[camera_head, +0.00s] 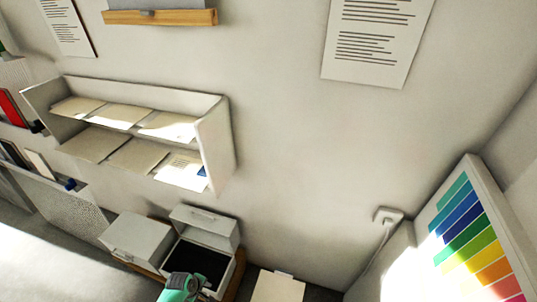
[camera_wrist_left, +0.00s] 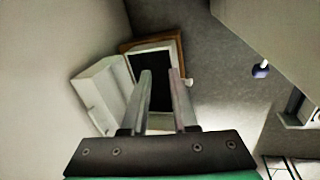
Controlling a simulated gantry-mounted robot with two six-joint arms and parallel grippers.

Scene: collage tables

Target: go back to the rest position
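My left gripper shows in the left wrist view (camera_wrist_left: 160,72) with its two grey fingers apart and nothing between them. In the head view only a teal part of my left arm shows at the bottom edge, in front of the white boxes, and the fingertips cannot be made out. In the left wrist view the fingers point toward an open white box (camera_wrist_left: 167,50) with a dark inside. I cannot tell how far away it is. My right gripper is in neither view.
White boxes (camera_head: 140,240) stand at the bottom, by an open box with a dark inside (camera_head: 195,264). A wall shelf (camera_head: 216,140) holds several papers. A color chart (camera_head: 470,235) is at the right.

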